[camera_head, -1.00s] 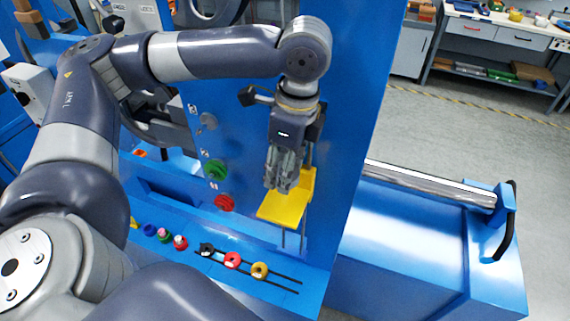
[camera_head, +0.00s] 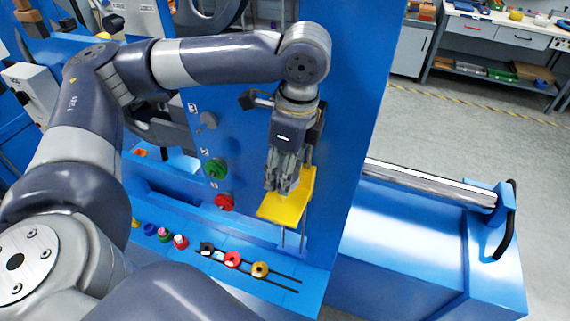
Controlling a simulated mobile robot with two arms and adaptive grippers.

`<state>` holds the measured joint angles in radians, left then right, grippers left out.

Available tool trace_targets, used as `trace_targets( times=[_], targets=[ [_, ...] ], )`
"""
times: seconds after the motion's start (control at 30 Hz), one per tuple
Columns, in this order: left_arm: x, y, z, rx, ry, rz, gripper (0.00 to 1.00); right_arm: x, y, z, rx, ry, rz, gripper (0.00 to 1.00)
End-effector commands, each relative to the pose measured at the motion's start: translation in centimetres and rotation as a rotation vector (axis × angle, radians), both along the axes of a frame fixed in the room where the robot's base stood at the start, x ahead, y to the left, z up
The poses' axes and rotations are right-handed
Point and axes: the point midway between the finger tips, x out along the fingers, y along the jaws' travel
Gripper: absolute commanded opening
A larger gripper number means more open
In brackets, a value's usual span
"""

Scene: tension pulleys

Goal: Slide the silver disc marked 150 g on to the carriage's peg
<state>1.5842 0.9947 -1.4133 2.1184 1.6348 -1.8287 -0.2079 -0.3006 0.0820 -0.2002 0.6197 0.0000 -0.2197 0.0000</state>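The yellow carriage (camera_head: 287,207) sits low on thin vertical rods on the blue machine's front panel. My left gripper (camera_head: 281,188) points down right above and in front of it, covering its upper part; I cannot make out the peg. The fingers look close together, but whether they are shut or hold a disc is unclear. A grey round piece (camera_head: 208,120) is on the panel left of the gripper; no 150 g marking is readable, so I cannot tell whether it is the silver disc. My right gripper is not in view.
A green knob-like piece (camera_head: 215,168) and a red one (camera_head: 225,202) are on the panel below the grey piece. Black (camera_head: 207,248), red (camera_head: 232,260) and yellow (camera_head: 260,269) round pieces line the front ledge. A long metal roller (camera_head: 425,183) lies at the right.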

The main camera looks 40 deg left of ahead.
Motion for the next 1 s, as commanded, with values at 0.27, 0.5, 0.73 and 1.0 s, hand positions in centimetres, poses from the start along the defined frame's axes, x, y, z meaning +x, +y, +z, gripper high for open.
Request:
trace_targets(
  times=[0.27,0.5,0.73,1.0],
  targets=[
    [0.0,0.0,-1.0,0.000,0.000,0.000,0.21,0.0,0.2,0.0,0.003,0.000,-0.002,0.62],
    [0.0,0.0,-1.8,-0.001,0.001,0.000,0.21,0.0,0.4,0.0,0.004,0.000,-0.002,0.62],
    [0.0,0.0,-2.2,-0.001,-0.001,0.000,0.21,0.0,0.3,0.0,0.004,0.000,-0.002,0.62],
    [0.0,0.0,-2.2,-0.001,-0.001,0.000,0.21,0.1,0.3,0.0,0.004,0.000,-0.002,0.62]
  ],
)
